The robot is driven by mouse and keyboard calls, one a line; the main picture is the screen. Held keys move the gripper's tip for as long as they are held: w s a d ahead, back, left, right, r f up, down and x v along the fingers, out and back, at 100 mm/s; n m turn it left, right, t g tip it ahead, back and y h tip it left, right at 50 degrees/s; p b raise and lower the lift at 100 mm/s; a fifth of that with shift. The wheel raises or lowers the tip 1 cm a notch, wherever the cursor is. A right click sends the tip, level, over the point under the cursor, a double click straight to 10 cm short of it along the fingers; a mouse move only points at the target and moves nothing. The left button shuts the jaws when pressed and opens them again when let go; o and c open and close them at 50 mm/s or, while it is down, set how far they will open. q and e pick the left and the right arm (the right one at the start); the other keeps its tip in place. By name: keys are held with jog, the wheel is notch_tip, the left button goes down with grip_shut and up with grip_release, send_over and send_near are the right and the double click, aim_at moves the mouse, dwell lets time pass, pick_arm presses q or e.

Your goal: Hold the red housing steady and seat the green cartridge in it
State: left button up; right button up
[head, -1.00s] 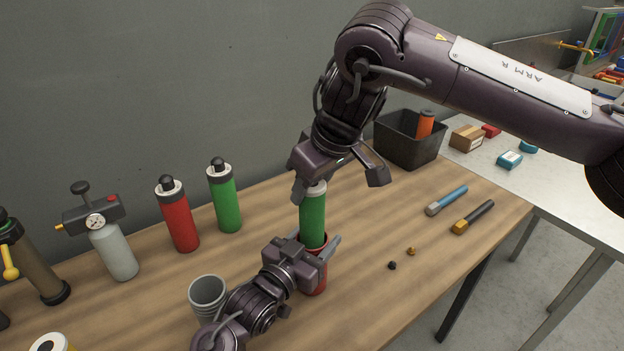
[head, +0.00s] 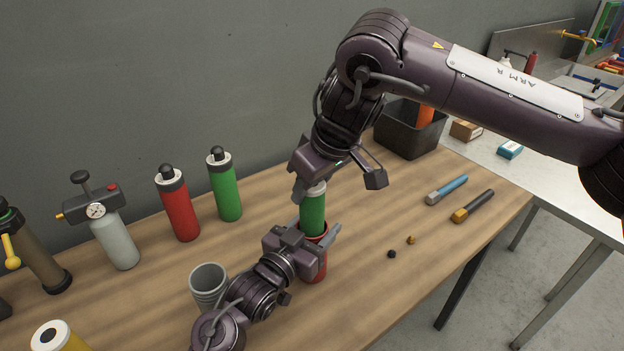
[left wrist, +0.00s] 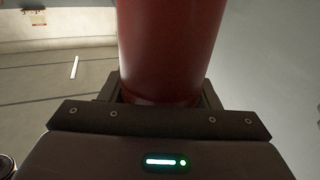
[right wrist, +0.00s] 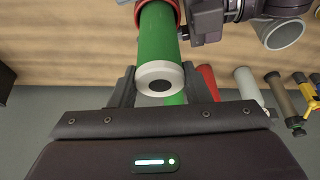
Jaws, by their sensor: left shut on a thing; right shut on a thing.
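The red housing (head: 314,268) stands upright on the wooden table, with my left gripper (head: 318,245) shut around it. In the left wrist view the red housing (left wrist: 165,50) fills the space between the jaws. The green cartridge (head: 313,214) is upright, its lower part inside the housing's mouth and its upper part still showing above the rim. My right gripper (head: 316,186) is shut on its white top end. In the right wrist view the green cartridge (right wrist: 158,40) runs from the jaws into the red rim (right wrist: 166,4). Its lower end is hidden inside the housing.
A grey cup (head: 208,283) stands left of my left gripper. A red bottle (head: 178,208), a green bottle (head: 225,188) and a grey gauge canister (head: 115,240) stand behind. A black bin (head: 404,132) is at the back. Two small caps (head: 392,254) and two tools (head: 472,207) lie right.

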aim_at(312, 210)
jog(key=shift+f, duration=2.9)
jog(key=o, duration=1.4)
jog(key=v, duration=1.2)
pick_arm(q)
jog(key=o, duration=1.2)
jog(key=shift+c, duration=0.2)
pick_arm(e)
jog(key=shift+f, duration=0.1)
